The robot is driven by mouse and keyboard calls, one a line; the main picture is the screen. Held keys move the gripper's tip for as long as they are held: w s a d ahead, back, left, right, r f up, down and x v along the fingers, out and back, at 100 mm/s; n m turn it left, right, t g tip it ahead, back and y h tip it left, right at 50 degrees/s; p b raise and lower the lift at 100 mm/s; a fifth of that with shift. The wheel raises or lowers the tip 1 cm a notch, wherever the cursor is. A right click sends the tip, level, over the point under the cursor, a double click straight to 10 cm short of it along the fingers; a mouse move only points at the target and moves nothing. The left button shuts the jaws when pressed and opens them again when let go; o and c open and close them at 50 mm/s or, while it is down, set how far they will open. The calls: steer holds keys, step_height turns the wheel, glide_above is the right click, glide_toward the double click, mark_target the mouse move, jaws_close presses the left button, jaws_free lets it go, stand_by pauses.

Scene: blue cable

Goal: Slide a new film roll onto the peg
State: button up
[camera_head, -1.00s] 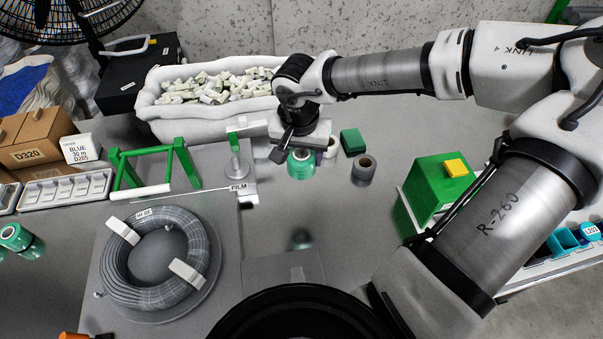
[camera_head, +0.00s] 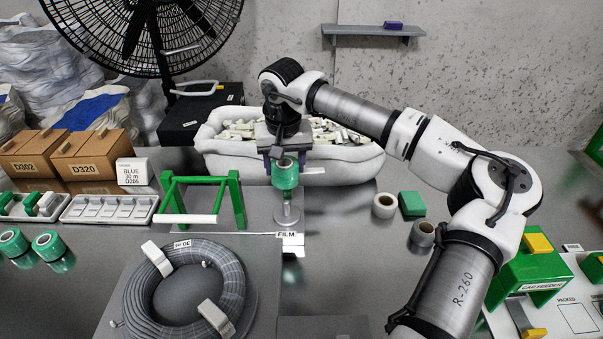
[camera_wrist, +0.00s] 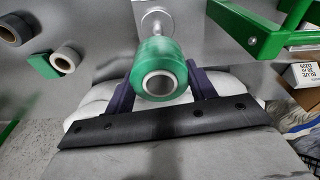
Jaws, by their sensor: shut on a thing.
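My gripper (camera_head: 285,164) is shut on a green film roll (camera_head: 285,178), with one dark finger on each side of it. The roll is upright, above the round metal base of the peg (camera_head: 287,214) at the FILM label (camera_head: 289,236). In the wrist view the roll (camera_wrist: 152,52) sits between my fingers (camera_wrist: 162,84), its pale core facing the camera. The peg's base and part of its stem (camera_wrist: 153,20) show beyond the roll. The peg's upper end is hidden, so I cannot tell whether it is inside the core.
A green frame with a white bar (camera_head: 187,219) stands close left of the peg. A cable coil (camera_head: 140,290) lies front left. A pale bin of small parts (camera_head: 350,165) is behind.

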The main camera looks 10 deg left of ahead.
steer(key=b, duration=0.4)
glide_above(286, 201)
steer(key=shift+f, duration=3)
steer(key=shift+s+f+b, duration=0.1)
steer(key=shift+f+b, duration=1.5)
steer(key=shift+f, duration=0.55)
steer(key=o, duration=0.7)
steer(key=shift+o, duration=0.6)
steer(key=o, duration=0.5)
steer(key=shift+r+p, duration=2.35)
steer(key=shift+r, duration=1.15)
